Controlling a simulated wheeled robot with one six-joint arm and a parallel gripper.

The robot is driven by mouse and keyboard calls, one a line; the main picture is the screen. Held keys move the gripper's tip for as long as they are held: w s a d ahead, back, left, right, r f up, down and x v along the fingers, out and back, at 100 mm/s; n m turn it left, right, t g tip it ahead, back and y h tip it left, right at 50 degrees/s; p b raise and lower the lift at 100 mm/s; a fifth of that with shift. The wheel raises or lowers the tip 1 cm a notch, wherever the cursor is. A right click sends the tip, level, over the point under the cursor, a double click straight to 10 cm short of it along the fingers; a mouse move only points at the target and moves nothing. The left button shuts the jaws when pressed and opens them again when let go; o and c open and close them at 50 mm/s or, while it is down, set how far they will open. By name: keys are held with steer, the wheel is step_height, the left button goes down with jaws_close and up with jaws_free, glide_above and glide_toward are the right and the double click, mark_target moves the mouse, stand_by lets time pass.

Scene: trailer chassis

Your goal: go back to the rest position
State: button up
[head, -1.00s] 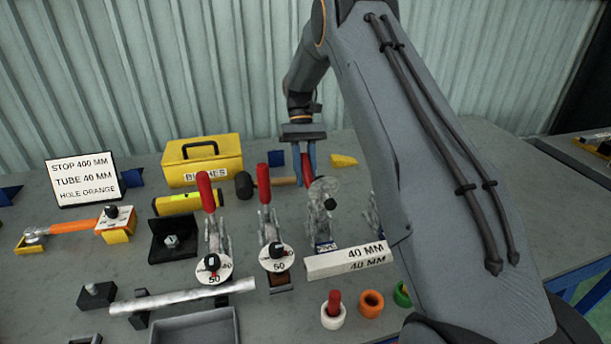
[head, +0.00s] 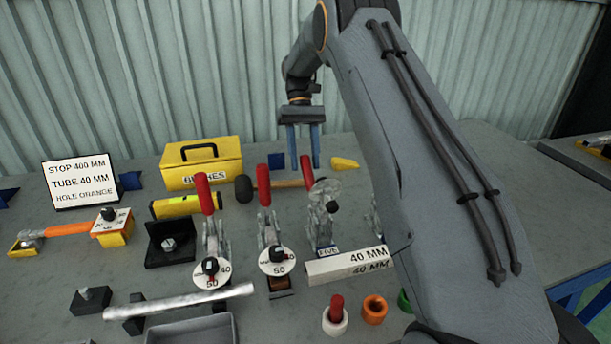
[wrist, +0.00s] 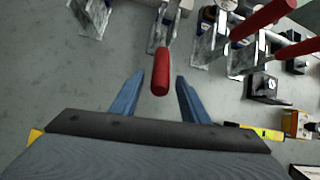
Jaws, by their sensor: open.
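My gripper (head: 303,146) is open and empty, with two blue fingers pointing down above the back of the bench. In the head view it is behind the toggle clamps, near the red handle (head: 307,172) of the third clamp. In the wrist view (wrist: 160,92) a red clamp handle (wrist: 161,72) shows between and beyond the fingertips. I cannot tell from this view how far below them it is. My arm hides part of the bench's right side.
A yellow box (head: 202,166), a hammer (head: 245,188) and a yellow wedge (head: 344,163) are at the back. Clamps with red handles (head: 204,193) stand in the middle. A tube (head: 180,300) lies across supports at front left. A ribbed wall (head: 200,70) is behind.

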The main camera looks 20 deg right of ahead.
steer(key=shift+v, duration=1.2)
